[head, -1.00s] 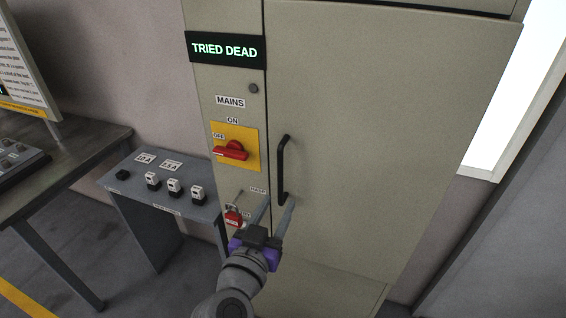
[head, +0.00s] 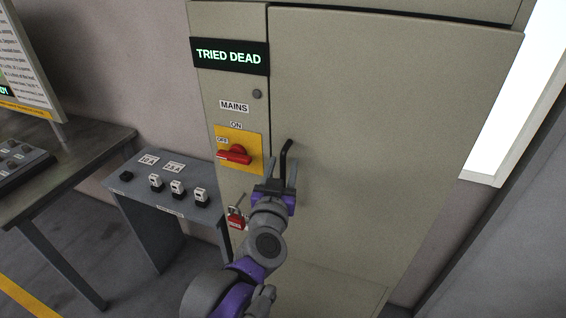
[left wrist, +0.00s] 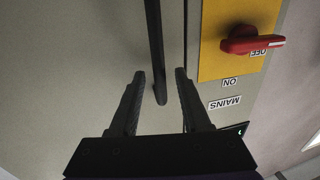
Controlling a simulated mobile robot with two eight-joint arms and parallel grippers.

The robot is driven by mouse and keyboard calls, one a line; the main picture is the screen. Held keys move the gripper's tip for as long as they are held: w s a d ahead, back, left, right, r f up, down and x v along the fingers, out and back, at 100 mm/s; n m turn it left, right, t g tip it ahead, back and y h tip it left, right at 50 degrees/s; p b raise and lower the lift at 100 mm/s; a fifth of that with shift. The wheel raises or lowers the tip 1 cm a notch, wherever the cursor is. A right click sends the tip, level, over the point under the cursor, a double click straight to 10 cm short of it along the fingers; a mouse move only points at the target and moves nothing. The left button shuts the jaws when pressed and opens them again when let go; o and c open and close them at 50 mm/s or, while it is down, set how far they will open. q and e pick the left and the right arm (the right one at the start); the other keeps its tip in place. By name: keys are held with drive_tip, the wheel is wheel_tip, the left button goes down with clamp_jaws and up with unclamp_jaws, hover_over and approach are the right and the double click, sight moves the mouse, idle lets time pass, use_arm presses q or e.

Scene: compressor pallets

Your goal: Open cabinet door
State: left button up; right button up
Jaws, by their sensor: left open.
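The cabinet door (head: 400,130) is a large beige panel and looks shut against its frame. Its black bar handle (head: 286,150) stands near the left edge, and my left gripper hides its lower part. My left gripper (head: 281,162) is open in front of the handle, with its fingers pointing up at the door. In the left wrist view the handle (left wrist: 155,45) runs down between the two open fingers (left wrist: 160,75), its end showing between them. I cannot tell whether the fingers touch it. My right gripper is not in view.
Left of the door are a red rotary switch (head: 234,154) on a yellow plate, a lit TRIED DEAD sign (head: 229,57) and a red padlock (head: 236,218). A grey shelf (head: 150,205) with small blocks and a dark table (head: 70,160) stand further left.

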use_arm(q)
drive_tip(key=shift+w, duration=0.4)
clamp_jaws()
idle(1.3)
